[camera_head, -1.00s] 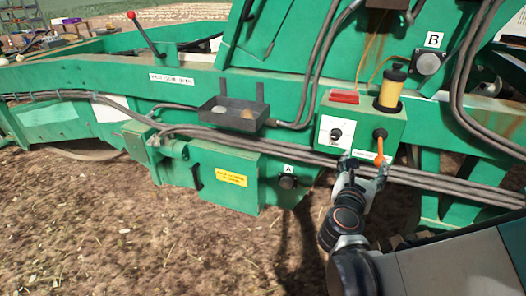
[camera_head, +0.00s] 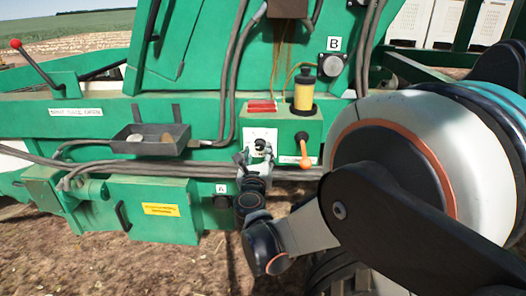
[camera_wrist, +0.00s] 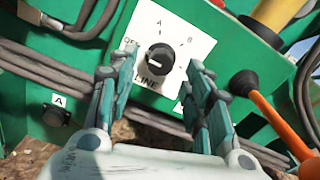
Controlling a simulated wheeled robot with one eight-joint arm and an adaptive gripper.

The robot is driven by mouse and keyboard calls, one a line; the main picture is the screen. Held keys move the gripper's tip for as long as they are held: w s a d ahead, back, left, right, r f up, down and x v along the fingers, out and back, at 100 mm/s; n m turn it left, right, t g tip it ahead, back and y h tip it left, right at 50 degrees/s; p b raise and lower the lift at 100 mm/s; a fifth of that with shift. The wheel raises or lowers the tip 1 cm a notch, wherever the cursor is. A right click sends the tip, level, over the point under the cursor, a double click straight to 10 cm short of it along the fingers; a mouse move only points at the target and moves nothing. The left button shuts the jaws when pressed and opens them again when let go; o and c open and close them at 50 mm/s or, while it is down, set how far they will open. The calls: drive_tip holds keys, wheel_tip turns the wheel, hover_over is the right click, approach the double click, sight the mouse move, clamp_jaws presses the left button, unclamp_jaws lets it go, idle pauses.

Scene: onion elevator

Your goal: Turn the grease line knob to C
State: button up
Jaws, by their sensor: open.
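The grease line knob (camera_wrist: 160,57) is a black round knob on a white plate (camera_wrist: 150,20) in the wrist view. The plate reads OFF, A, B and LINE; the C mark is not clearly readable. A pale mark shows on the knob's left side, but I cannot tell for sure which position it points to. My gripper (camera_wrist: 162,78) is open, its fingers below and to either side of the knob, with no clear contact. In the head view my gripper (camera_head: 254,164) is just in front of the plate, and the knob (camera_head: 260,144) is partly covered.
An orange-handled lever (camera_wrist: 270,110) stands close to the right of my gripper. A yellow-and-black cylinder (camera_head: 304,92) and a red block (camera_head: 262,106) top the green box. Grey hoses (camera_head: 190,168) run below the plate. A dark tray (camera_head: 150,138) hangs left. Round fittings A (camera_head: 221,202) and B (camera_head: 331,66) are nearby.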

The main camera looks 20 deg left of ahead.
sight(259, 148)
drive_tip(key=shift+b+x, duration=0.3)
drive_tip(key=shift+x, duration=1.45)
drive_tip(key=c, duration=1.1)
